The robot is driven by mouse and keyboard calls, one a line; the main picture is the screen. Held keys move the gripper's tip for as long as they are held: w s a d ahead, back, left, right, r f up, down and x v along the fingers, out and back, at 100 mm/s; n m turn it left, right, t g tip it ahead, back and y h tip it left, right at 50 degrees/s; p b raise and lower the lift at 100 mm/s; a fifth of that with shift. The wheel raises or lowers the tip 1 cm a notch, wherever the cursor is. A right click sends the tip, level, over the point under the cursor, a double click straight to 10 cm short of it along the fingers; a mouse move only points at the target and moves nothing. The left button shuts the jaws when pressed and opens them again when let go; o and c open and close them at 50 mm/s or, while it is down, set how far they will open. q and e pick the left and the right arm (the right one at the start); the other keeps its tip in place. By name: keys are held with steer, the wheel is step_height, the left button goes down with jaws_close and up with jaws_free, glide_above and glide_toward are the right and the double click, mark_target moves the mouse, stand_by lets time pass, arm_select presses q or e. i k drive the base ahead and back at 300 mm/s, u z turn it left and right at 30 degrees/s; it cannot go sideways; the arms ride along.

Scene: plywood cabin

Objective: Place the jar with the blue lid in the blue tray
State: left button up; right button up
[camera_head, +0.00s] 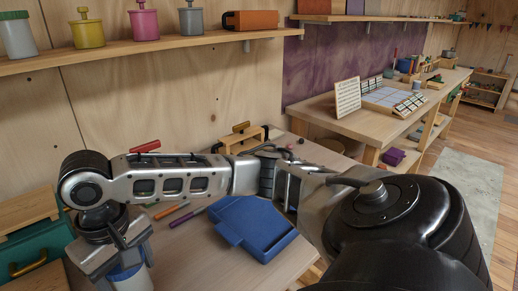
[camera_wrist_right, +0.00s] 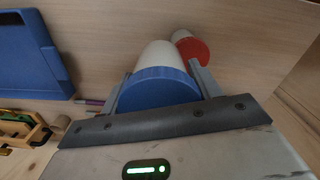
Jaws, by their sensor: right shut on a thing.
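The jar with the blue lid (camera_wrist_right: 158,90) is between the fingers of my right gripper (camera_wrist_right: 160,84) in the right wrist view, its pale body (camera_wrist_right: 160,54) extending beyond the lid. In the head view my right gripper (camera_head: 118,256) points down at the lower left, shut on this jar (camera_head: 131,279), which is partly cut off by the frame's bottom. The blue tray (camera_head: 262,240) lies on the table to the right of the gripper, partly behind my arm. It also shows at the upper left of the wrist view (camera_wrist_right: 30,60). My left gripper is not in view.
A red-lidded container (camera_wrist_right: 190,46) stands close beyond the jar. Pens (camera_head: 180,219) lie between gripper and tray. A green toolbox (camera_head: 38,248) stands at left, a wooden caddy (camera_head: 240,138) behind. A shelf (camera_head: 120,50) with several jars hangs above.

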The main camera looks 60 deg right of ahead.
mark_target(254, 224)
steer(key=u, duration=2.7)
steer(key=k, duration=1.45)
steer(key=z, duration=2.2)
